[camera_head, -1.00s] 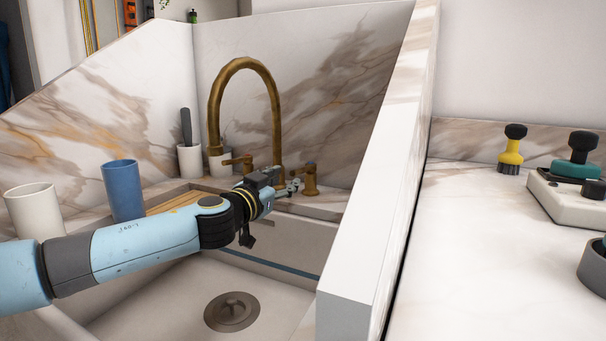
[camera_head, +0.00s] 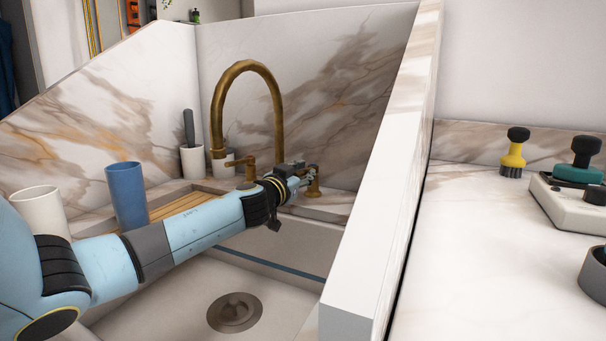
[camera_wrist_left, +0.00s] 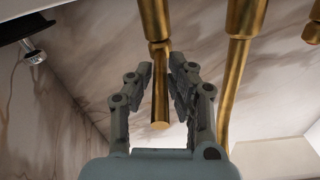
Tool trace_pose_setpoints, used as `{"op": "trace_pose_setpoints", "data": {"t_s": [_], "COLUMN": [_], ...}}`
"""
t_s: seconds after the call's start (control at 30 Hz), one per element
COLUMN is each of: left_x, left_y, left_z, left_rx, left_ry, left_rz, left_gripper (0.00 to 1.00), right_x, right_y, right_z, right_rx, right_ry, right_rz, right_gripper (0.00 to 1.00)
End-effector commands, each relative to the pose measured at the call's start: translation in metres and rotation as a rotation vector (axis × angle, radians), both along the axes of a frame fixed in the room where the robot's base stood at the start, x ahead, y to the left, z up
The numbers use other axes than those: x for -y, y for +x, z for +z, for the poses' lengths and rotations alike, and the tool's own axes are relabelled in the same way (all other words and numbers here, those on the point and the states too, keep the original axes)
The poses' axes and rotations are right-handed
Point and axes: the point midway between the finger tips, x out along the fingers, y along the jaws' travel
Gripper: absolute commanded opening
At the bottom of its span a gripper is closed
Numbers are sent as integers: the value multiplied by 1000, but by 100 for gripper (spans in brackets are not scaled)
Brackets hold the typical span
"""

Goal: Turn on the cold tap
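A brass gooseneck faucet (camera_head: 278,110) stands behind the sink, with a brass tap handle on each side of it. The left tap handle (camera_head: 250,168) is clear of my arm. My left gripper (camera_head: 305,172) reaches the right tap handle (camera_head: 314,186) and partly covers it in the head view. In the left wrist view, the right handle's lever (camera_wrist_left: 160,95) points toward me between the two fingers of my left gripper (camera_wrist_left: 164,80). The fingers are apart, one on each side, very near the lever; I cannot tell whether they touch it. My right gripper is not in view.
The sink basin (camera_head: 185,295) with its drain (camera_head: 234,312) lies below my arm. A blue cup (camera_head: 126,195) and a white cup (camera_head: 40,212) stand at the left. A marble partition (camera_head: 380,180) rises close to the right of the gripper.

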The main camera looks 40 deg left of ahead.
Motion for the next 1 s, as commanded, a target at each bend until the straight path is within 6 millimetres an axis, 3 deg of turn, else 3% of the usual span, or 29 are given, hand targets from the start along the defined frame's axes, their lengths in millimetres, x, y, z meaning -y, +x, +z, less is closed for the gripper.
{"op": "trace_pose_setpoints", "data": {"t_s": [0.13,0.5,0.8,1.0], "left_x": [0,0,10,10], "left_y": [0,0,4,4], "left_z": [0,0,-4,0], "left_rx": [0,1,1,-1], "left_ry": [0,-1,-2,0], "left_rz": [0,3,158,180], "left_gripper": [0,0,0,0], "right_x": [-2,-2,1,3], "right_y": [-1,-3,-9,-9], "right_z": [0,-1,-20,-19], "right_rx": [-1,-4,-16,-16], "right_ry": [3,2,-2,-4], "right_rz": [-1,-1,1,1], "right_gripper": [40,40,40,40]}}
